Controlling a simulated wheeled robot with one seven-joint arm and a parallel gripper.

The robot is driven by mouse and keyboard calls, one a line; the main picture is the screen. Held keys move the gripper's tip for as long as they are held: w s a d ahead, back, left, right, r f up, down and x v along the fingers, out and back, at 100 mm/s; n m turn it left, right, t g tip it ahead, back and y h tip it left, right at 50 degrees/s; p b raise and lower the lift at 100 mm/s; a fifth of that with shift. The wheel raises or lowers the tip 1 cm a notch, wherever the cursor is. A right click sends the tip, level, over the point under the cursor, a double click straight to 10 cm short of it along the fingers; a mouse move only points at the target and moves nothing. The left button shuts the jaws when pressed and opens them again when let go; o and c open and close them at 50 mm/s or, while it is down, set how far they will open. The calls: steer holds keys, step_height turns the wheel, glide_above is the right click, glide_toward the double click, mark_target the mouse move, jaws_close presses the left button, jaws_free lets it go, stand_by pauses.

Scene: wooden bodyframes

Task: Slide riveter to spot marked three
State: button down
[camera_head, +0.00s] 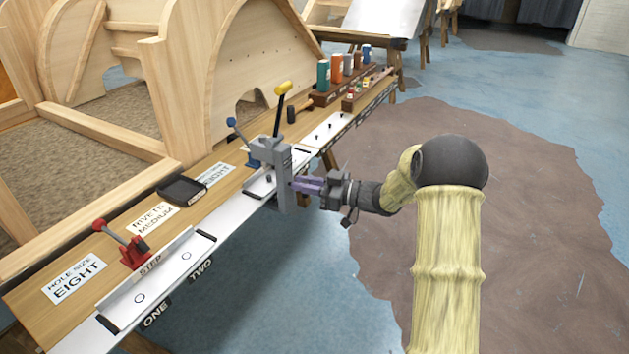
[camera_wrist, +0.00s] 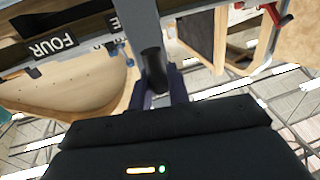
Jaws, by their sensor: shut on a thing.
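The riveter (camera_head: 282,172) is a grey upright tool with a yellow-tipped lever, standing at the workbench's front edge on the white rail. My gripper (camera_head: 300,186), with purple fingers, is shut on the riveter from the front right. In the wrist view, my gripper (camera_wrist: 160,92) has its fingers around a dark cylindrical part of the riveter (camera_wrist: 153,68). A FOUR label (camera_wrist: 53,45) shows there, with a partly hidden label ending in E (camera_wrist: 115,22) beside it. In the head view, the ONE (camera_head: 156,313) and TWO (camera_head: 200,270) labels are left of the riveter; a label marked three is not readable.
A red clamp (camera_head: 132,250) stands by the STEP plate (camera_head: 150,268). A black tray (camera_head: 182,190) and white sign cards lie on the bench. Coloured cylinders in a wooden rack (camera_head: 340,85) stand further back. Floor to the right is open.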

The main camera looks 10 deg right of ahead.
steer(key=shift+w+d+f, duration=0.1)
steer(key=shift+w+d, duration=0.15)
steer(key=shift+w, duration=0.05)
steer(key=c, duration=1.4)
jaws_free()
steer(key=p+v, duration=0.3)
steer(key=v, duration=1.4)
steer(key=shift+s+d, duration=0.15)
steer(key=shift+s, duration=0.05)
